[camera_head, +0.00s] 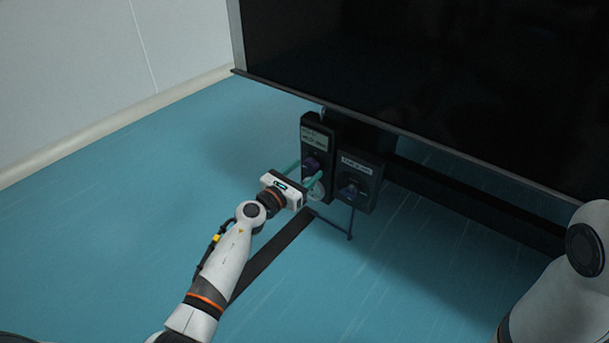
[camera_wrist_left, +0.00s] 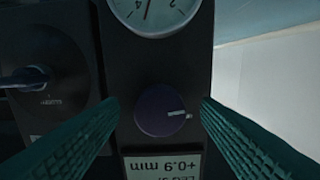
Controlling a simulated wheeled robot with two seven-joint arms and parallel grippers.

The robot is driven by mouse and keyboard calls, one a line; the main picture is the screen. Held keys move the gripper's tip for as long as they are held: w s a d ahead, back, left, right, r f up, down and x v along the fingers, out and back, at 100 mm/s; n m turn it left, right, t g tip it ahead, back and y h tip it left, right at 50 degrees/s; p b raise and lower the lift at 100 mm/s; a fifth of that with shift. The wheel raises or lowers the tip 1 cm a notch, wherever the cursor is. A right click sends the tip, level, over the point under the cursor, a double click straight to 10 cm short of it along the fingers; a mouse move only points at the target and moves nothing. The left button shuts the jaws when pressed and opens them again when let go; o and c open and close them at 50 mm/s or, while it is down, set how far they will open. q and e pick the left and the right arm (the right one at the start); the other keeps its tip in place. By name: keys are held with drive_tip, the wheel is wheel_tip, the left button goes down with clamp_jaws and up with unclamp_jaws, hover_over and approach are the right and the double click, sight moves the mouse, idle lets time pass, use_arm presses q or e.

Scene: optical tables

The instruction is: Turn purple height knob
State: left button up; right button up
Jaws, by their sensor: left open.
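The purple height knob (camera_head: 312,164) is on the front of a dark control box (camera_head: 318,133) under the table edge. In the left wrist view the round dark purple knob (camera_wrist_left: 163,110) has a white pointer mark toward the right. A display (camera_wrist_left: 163,166) on the same box reads +0.9 mm, upside down. My left gripper (camera_head: 304,177) is open in front of the box. In the wrist view its two green fingers (camera_wrist_left: 158,122) stand on either side of the knob, with gaps between. My right gripper is not seen; only part of my right arm shows at the right.
A second dark box (camera_head: 358,180) with a label and its own knob (camera_head: 350,190) stands just right of the first. A white dial gauge (camera_wrist_left: 156,12) is on the first box. The large dark table (camera_head: 430,70) overhangs above. The blue floor (camera_head: 130,200) is open at left.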

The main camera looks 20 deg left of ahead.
use_arm(q)
drive_tip(key=shift+w+d, duration=0.1)
drive_tip(key=shift+w, duration=0.15)
drive_tip(key=c, duration=1)
